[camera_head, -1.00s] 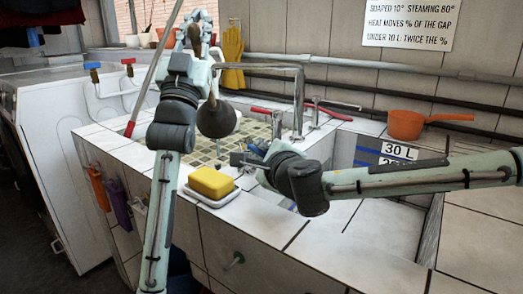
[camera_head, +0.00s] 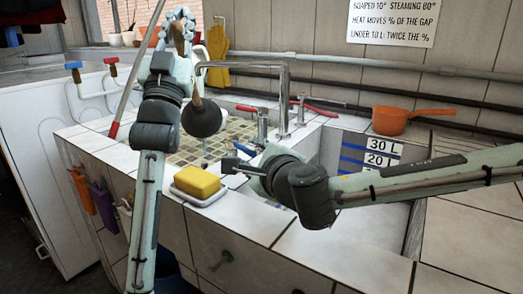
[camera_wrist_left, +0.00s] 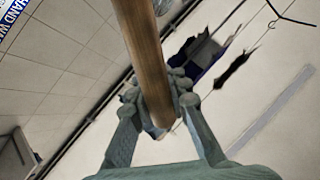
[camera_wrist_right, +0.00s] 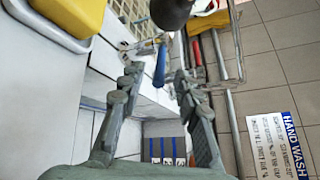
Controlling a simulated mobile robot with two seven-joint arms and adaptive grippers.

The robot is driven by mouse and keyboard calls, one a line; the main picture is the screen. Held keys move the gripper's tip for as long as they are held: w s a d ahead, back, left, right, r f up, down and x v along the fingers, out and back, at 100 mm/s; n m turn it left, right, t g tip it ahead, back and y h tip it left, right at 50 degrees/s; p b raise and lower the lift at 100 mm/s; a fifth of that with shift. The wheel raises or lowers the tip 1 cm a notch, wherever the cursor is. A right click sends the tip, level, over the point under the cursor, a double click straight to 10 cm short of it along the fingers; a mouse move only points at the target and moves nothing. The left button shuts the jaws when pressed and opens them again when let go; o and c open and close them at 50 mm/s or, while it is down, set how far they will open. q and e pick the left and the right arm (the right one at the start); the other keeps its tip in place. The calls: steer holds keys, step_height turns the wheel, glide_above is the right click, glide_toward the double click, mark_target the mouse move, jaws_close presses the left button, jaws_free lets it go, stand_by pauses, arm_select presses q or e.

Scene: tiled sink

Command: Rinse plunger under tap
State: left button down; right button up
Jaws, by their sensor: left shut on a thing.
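The plunger has a dark rubber cup (camera_head: 201,117) and a wooden handle (camera_wrist_left: 145,50). My left gripper (camera_head: 180,22) is shut on the handle. The cup hangs downward above the tiled sink basin (camera_head: 185,152), left of the tap's chrome spout (camera_head: 284,85). The spout's outlet is partly hidden by my left arm and the cup; I cannot tell whether water runs. A blue tap handle (camera_wrist_right: 159,65) lies just beyond the fingertips of my right gripper (camera_wrist_right: 155,85), which is open. This blue handle also shows in the head view (camera_head: 243,148). A red tap handle (camera_head: 246,108) sits behind it.
A yellow soap block (camera_head: 197,181) sits on a white dish at the front edge of the sink. A second basin with litre marks (camera_head: 382,152) is at right. An orange ladle pot (camera_head: 390,120) stands behind it. Yellow gloves (camera_head: 217,55) hang at the back wall.

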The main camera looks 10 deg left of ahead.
steer(key=v, duration=0.7)
steer(key=shift+s+d+r, duration=0.1)
stand_by(0.5)
